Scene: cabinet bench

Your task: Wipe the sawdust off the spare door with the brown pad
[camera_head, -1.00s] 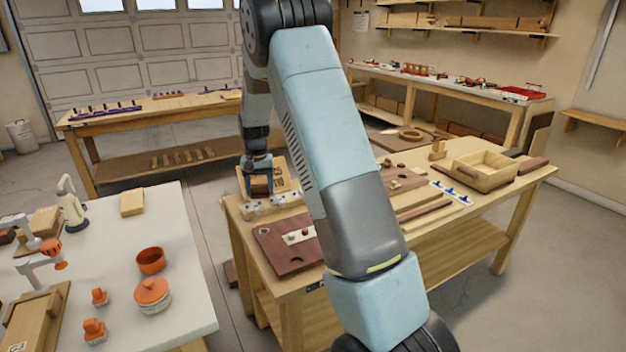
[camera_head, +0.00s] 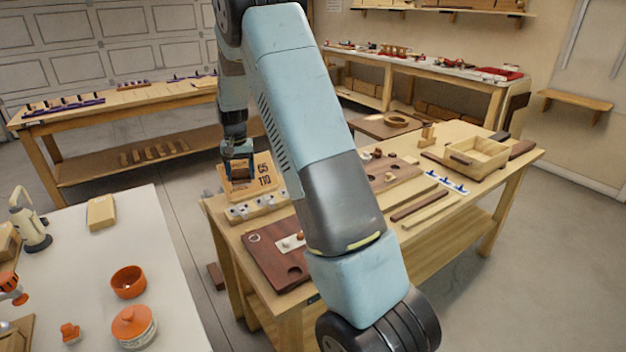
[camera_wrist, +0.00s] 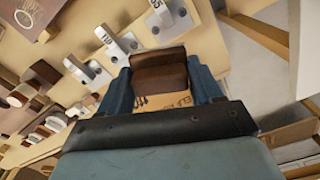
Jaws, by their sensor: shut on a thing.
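My gripper (camera_head: 239,165) is shut on a brown block that looks like the brown pad (camera_wrist: 160,72). In the wrist view the pad sits between the two blue fingers (camera_wrist: 162,85). In the head view the gripper is at the left far corner of the middle bench, over a light wooden board with printed marks (camera_head: 265,183). I cannot tell whether the pad touches the board. A dark brown panel with a ring-shaped mark (camera_head: 272,254) lies at the bench's near left; it may be the spare door. I cannot make out sawdust on it.
A wooden strip with grey hinges (camera_head: 258,209) lies between the board and the dark panel. An open wooden drawer box (camera_head: 478,157) stands at the bench's right. A white table (camera_head: 165,243) with an orange bowl (camera_head: 128,282) is at left. My arm hides the bench's middle.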

